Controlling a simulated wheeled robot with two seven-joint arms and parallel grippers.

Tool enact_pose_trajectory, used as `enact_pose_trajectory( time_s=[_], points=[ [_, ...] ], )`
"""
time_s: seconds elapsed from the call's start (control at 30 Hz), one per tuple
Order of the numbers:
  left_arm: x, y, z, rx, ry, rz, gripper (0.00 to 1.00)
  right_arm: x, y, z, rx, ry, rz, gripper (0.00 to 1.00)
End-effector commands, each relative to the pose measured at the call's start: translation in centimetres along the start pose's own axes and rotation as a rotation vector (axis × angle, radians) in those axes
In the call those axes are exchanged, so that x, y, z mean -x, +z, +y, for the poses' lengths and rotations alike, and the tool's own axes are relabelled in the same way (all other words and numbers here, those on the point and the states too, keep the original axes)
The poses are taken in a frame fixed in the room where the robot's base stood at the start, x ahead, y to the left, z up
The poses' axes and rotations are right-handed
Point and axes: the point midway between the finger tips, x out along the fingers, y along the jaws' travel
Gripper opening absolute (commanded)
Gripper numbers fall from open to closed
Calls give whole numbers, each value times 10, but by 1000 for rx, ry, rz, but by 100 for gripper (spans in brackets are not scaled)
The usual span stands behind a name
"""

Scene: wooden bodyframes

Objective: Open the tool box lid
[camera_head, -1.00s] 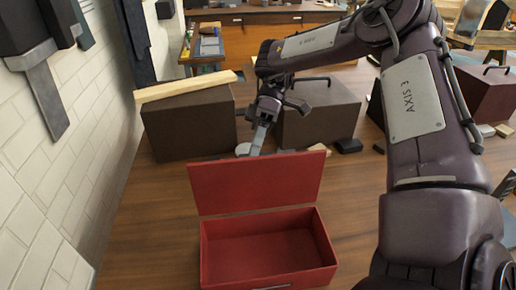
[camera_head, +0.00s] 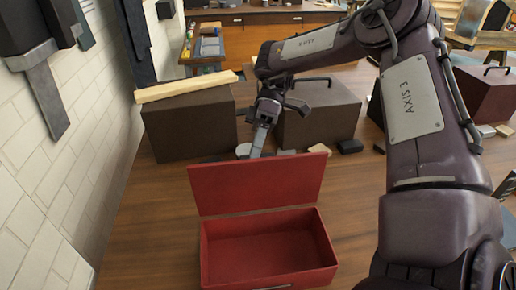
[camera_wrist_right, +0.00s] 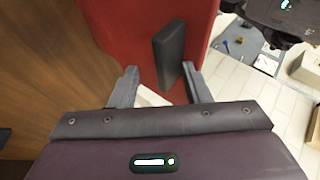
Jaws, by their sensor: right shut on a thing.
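In the right wrist view, the gripper's two grey fingers (camera_wrist_right: 160,88) are beside the lid's red outer face (camera_wrist_right: 125,25). A dark handle-like block (camera_wrist_right: 170,55) on that face lies between them, and the gripper is shut on it.
Behind the lid are a dark brown box (camera_head: 190,125) with a wooden beam (camera_head: 187,86) on top and another brown box (camera_head: 322,112) with a handle. Small blocks (camera_head: 349,147) lie nearby. A white brick wall (camera_head: 50,180) runs along the left.

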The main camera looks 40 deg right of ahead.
Motion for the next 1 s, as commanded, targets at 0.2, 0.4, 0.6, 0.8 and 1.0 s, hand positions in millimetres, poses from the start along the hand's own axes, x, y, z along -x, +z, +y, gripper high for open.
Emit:
enact_pose_trajectory(
  time_s=[0.2,0.4,0.6,0.8,1.0],
  points=[
    [-3,1,-1,-1,-1,-1,0,-10,12,11,-21,1,-18,53],
    [-2,0,-1,-1,-1,0,0,-9,12,10,-22,2,-18,48],
    [-2,0,-1,-1,-1,1,0,-9,12,10,-22,2,-18,44],
    [-1,0,-1,-1,-1,1,0,-5,10,8,-20,-6,-12,36],
    [1,0,0,-1,0,1,0,6,11,16,-22,-5,-10,35]
  ],
)
